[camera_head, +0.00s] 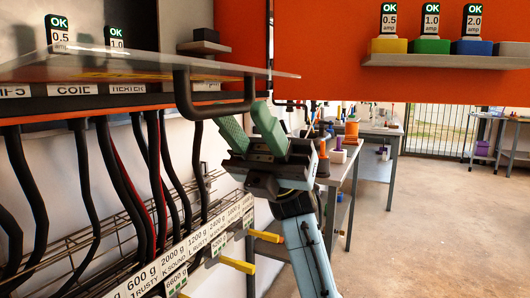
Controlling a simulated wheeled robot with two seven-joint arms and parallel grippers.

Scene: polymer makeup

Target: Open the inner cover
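A flat, glass-like panel (150,66) juts out at the upper left and looks like the inner cover. A black bar handle (215,111) hangs below its front edge. My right gripper (245,113) comes up from below, with its two green fingers spread apart at the right end of the handle. The fingertips are close to the bar. I cannot tell whether they touch it or whether the bar lies between them. My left gripper is not in view.
Black cables (90,190) hang below a labelled strip at the left. A wire rack with a weight-label strip (180,250) and yellow prongs (238,265) is at lower left. A shelf with coloured blocks (430,46) is at upper right. The floor (440,230) at right is clear.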

